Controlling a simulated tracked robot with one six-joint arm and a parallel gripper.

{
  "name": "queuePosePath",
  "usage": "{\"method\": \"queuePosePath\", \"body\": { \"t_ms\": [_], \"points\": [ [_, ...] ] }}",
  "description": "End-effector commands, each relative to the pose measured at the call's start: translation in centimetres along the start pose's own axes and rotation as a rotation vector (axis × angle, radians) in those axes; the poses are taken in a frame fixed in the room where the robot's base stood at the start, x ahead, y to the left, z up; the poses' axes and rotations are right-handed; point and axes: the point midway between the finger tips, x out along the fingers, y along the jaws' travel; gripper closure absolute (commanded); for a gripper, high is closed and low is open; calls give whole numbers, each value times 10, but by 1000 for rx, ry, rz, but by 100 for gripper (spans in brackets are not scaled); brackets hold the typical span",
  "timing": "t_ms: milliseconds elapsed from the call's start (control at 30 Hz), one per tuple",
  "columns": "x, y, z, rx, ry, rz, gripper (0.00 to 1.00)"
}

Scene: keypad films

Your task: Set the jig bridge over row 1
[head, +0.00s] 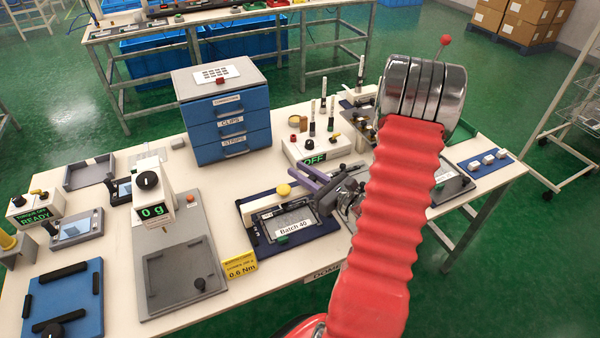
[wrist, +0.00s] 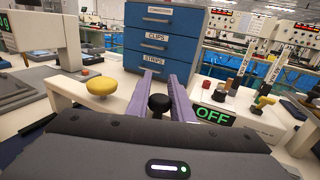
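My gripper (head: 312,182) has two purple fingers that reach over the right part of a navy tray (head: 262,238). In the wrist view the fingers (wrist: 167,82) stand a little apart, with a black knob (wrist: 159,103) on a short stem between them. I cannot tell whether they press on the knob. A pale bar (head: 260,207), which looks like the jig bridge, lies along the back of the grey plate labelled Batch 40 (head: 291,229). A yellow knob (head: 284,189) sits by the bar, left of my fingers; it also shows in the wrist view (wrist: 105,86). The keypad rows are not readable.
A blue drawer cabinet (head: 228,130) stands behind. A scale (head: 156,208) reading 0 g is at the left, with a yellow torque card (head: 240,265) beside it. A box showing OFF (head: 316,152) with several upright tools stands behind my gripper. My red arm hides the table's right middle.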

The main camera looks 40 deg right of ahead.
Motion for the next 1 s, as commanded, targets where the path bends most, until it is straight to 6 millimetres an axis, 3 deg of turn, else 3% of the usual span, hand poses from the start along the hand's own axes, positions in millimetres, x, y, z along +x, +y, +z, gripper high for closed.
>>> {"method": "queuePosePath", "body": {
  "t_ms": [233, 567, 1000],
  "points": [
    [1, 0, 0, -1, 0, 1, 63],
    [-2, 0, 0, -1, 0, 1, 63],
    [-45, -1, 0, 0, 1, -2, 63]
  ]
}}
